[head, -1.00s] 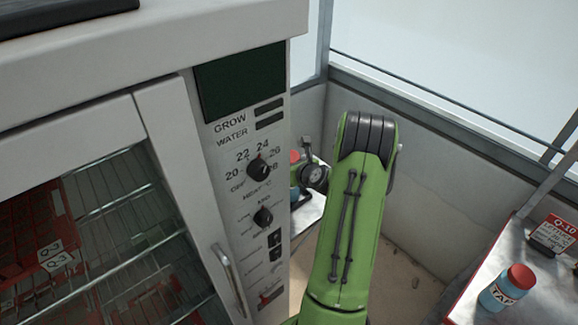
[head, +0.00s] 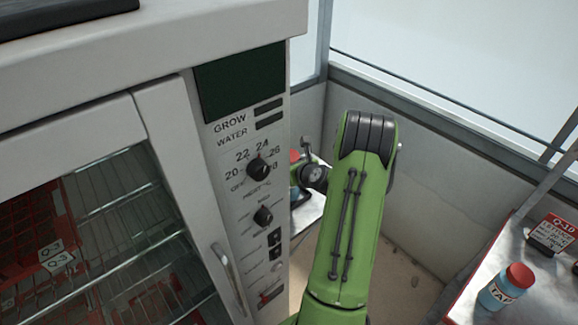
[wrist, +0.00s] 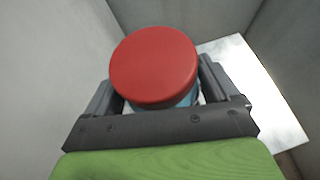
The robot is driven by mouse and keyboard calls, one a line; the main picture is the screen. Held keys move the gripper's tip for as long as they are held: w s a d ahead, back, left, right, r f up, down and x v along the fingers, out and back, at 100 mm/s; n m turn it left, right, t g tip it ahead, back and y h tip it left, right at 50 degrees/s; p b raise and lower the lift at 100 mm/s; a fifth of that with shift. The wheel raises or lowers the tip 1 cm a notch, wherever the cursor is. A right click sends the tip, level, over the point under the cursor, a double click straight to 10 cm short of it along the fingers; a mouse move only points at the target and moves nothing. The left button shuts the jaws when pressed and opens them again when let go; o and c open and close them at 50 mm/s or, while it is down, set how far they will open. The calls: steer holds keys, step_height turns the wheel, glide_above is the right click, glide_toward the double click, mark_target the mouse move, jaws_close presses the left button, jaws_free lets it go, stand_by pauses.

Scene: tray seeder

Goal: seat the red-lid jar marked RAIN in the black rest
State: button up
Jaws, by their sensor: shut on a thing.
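My gripper (wrist: 160,92) is shut on a jar with a round red lid (wrist: 154,66). A sliver of its blue body shows below the lid in the wrist view. The held jar's red lid also shows in the head view (head: 294,156), at the right edge of the white cabinet and partly hidden by it. Its label is hidden, so I cannot read RAIN. A pale surface (wrist: 262,95) lies below and to the right of the jar in the wrist view. I cannot make out the black rest for certain, nor whether the jar touches anything.
The white cabinet (head: 222,180) with knobs and a handle fills the left. A blue, red-lidded jar marked TAP (head: 507,287) stands on the metal table (head: 462,290) at right, near a Q-10 sign (head: 553,232). Grey walls (head: 440,165) close in behind my arm.

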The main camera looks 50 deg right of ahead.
steer(key=shift+f+b, duration=0.4)
steer(key=shift+f, duration=0.1)
steer(key=o, duration=1.4)
steer(key=shift+f, duration=0.1)
steer(key=p+v, duration=0.1)
steer(key=v, duration=1)
